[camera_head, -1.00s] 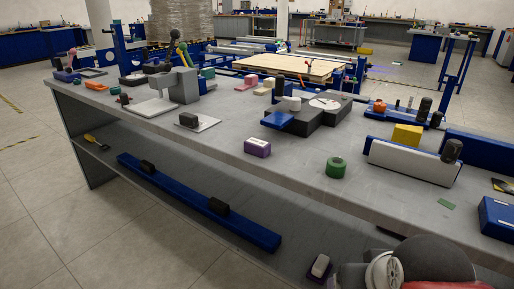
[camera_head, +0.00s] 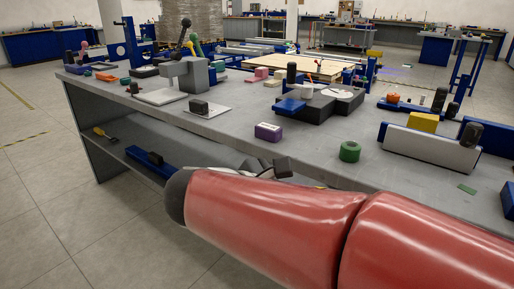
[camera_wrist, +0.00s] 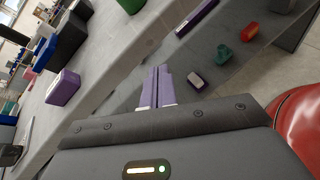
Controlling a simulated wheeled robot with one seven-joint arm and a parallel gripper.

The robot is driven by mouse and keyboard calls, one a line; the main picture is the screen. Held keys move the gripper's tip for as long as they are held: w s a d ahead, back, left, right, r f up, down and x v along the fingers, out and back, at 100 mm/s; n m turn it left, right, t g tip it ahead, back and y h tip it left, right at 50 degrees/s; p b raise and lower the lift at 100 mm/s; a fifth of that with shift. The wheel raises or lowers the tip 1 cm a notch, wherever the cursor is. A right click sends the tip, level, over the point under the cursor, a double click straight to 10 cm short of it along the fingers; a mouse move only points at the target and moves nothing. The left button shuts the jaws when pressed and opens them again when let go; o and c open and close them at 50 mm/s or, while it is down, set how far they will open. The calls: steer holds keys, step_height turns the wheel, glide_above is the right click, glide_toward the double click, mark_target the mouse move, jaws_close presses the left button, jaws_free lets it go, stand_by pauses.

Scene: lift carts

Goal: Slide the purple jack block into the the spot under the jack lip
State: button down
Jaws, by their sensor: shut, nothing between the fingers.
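The purple jack block (camera_head: 268,132) lies on the grey table near its front edge; it also shows in the wrist view, at the left (camera_wrist: 63,87). Behind it and to the right stands the dark grey jack (camera_head: 328,108) with a blue lip (camera_head: 289,107) on its near left side. The block is apart from the jack. The space under the lip cannot be made out. My gripper (camera_wrist: 158,70) is shut and empty, to the right of the block in the wrist view and not touching it. In the head view my red arm mostly hides the gripper.
A grey plate with a black knob (camera_head: 199,107) lies to the left. A white angled housing (camera_head: 430,146) stands at the right. Small items, including a green one (camera_wrist: 224,54), lie on the lower shelf.

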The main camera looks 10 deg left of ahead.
steer(key=w+a+r+n+t+b, duration=0.1)
steer(key=a+r+n+t, duration=0.2)
steer(key=a+n+t, duration=0.8)
steer(key=m+g, duration=0.3)
steer(key=g, duration=0.2)
glide_toward(264, 134)
steer(key=shift+y, duration=0.4)
steer(key=x, duration=0.7)
steer(key=shift+s+d+r, duration=0.15)
steer(key=shift+d, duration=0.05)
steer(key=x, duration=0.3)
steer(key=shift+p, duration=0.3)
